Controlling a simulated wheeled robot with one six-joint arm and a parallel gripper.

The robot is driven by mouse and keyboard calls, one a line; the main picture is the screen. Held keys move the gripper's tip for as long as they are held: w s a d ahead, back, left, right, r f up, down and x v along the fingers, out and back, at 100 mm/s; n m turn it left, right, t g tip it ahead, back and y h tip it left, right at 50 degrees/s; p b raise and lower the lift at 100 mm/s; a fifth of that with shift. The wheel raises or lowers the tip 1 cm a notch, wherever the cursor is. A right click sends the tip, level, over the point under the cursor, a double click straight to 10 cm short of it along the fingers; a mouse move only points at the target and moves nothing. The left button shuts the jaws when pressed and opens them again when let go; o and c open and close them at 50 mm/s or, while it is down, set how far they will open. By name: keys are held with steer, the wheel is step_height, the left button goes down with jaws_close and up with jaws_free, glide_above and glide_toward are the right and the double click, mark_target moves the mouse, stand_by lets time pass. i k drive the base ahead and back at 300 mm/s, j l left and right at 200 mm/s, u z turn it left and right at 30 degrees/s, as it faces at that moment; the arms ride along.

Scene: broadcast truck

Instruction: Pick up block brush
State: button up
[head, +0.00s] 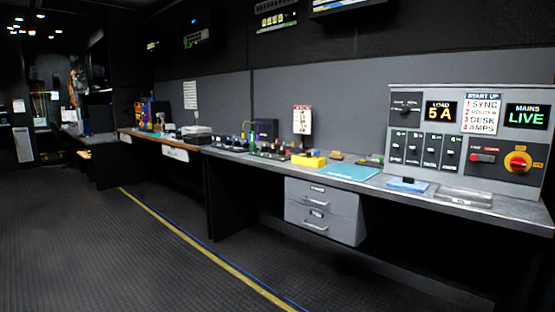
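A small tan-brown object (336,155) lies toward the back of the long grey bench (240,157), behind a teal mat (350,172). It may be the block brush, but it is too small to be sure. A flat blue item (408,185) lies nearer the bench's front edge, in front of the grey power panel; I cannot tell what it is. My gripper is not in view.
A yellow box (308,160) and a sign on a stand (302,121) stand left of the tan object. The power panel (470,137) and a clear tray (463,197) are at right. Grey drawers (323,207) hang below the bench. The floor (110,240) in front is clear.

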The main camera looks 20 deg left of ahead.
mark_target(336, 155)
steer(key=u, duration=0.3)
steer(key=z, duration=1.3)
steer(key=u, duration=1.3)
steer(key=i+j+z, duration=0.15)
steer(key=i+j, duration=0.3)
steer(key=i, duration=0.1)
